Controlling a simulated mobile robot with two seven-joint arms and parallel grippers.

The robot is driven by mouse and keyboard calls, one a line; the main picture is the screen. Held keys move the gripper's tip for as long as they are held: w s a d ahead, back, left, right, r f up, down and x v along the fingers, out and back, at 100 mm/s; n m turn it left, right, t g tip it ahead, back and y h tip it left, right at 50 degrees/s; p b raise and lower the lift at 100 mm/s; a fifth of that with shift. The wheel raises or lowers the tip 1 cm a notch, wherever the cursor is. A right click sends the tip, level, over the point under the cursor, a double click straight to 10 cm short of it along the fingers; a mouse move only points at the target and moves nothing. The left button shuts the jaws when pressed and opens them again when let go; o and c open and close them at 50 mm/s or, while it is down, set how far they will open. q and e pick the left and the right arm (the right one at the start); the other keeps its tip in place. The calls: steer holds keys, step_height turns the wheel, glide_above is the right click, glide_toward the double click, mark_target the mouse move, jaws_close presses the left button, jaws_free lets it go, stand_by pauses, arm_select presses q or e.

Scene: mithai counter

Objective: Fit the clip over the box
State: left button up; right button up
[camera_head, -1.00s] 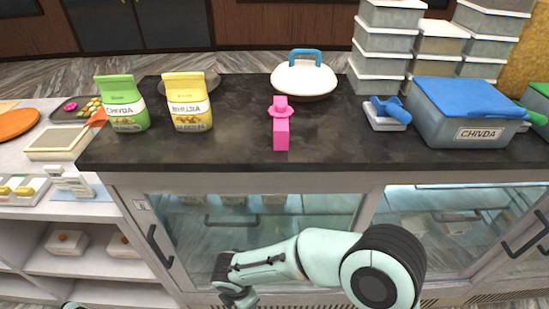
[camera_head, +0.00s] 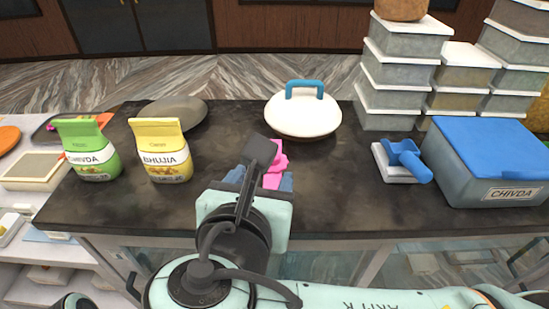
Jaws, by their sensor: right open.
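A bright pink item (camera_head: 273,178) stands on the dark counter (camera_head: 330,208), left of its middle. It looks like a block with a wider piece on top, but my gripper covers much of it, and I cannot tell which part is the clip. My right gripper (camera_head: 260,181) is open at the pink item, its blue-grey fingers showing on either side of it. I cannot tell whether they touch it. A grey box (camera_head: 462,175) with a blue lid, labelled CHIVDA, stands at the right. My left gripper is not in view.
A green packet (camera_head: 88,150) and a yellow packet (camera_head: 162,152) stand at the left. A white lid with a blue handle (camera_head: 303,112) lies behind the pink item. A blue-handled tool (camera_head: 405,160) and stacked containers (camera_head: 402,72) are at the right.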

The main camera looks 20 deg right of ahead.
mark_target(273, 169)
steer(key=x, duration=1)
steer(key=shift+w+f, duration=0.3)
steer(key=shift+f, duration=0.15)
steer(key=shift+c, duration=0.2)
jaws_close()
steer(key=shift+r, duration=0.1)
